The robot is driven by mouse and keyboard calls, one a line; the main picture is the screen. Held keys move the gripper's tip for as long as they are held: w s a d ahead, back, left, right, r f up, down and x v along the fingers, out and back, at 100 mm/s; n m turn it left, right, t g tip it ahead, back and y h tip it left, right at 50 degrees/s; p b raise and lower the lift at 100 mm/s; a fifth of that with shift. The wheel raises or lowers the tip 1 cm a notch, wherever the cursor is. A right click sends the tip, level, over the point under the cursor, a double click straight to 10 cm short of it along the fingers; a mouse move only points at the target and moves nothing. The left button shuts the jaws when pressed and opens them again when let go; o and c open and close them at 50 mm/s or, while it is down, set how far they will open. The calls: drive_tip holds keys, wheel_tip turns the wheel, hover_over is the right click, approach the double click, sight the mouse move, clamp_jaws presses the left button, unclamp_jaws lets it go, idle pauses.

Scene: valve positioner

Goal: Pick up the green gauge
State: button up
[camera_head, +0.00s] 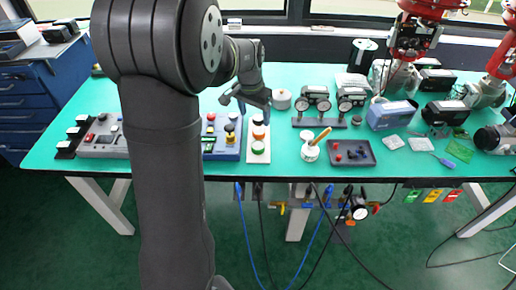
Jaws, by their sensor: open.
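A small round piece with a green rim (258,148), which looks like the green gauge, sits at the near end of a narrow white board (257,158) on the table. Two similar round pieces stand behind it on the board, one with an orange-red rim (258,133). My gripper (246,108) is open and empty, pointing down above and behind the board, apart from the green-rimmed piece. The far end of the board is partly hidden by my gripper.
A blue panel (222,153) with coloured buttons stands just left of the board. My arm hides part of the left table.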

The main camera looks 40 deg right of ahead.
sight(258, 145)
drive_tip(key=f, duration=0.5)
drive_tip(key=d+f, duration=0.1)
drive_tip(key=f, duration=0.5)
drive_tip(key=d+f, duration=0.1)
drive_tip(key=f, duration=0.5)
drive_tip(key=shift+w+f, duration=0.1)
drive_tip(key=shift+w, duration=0.2)
drive_tip(key=c, duration=1.1)
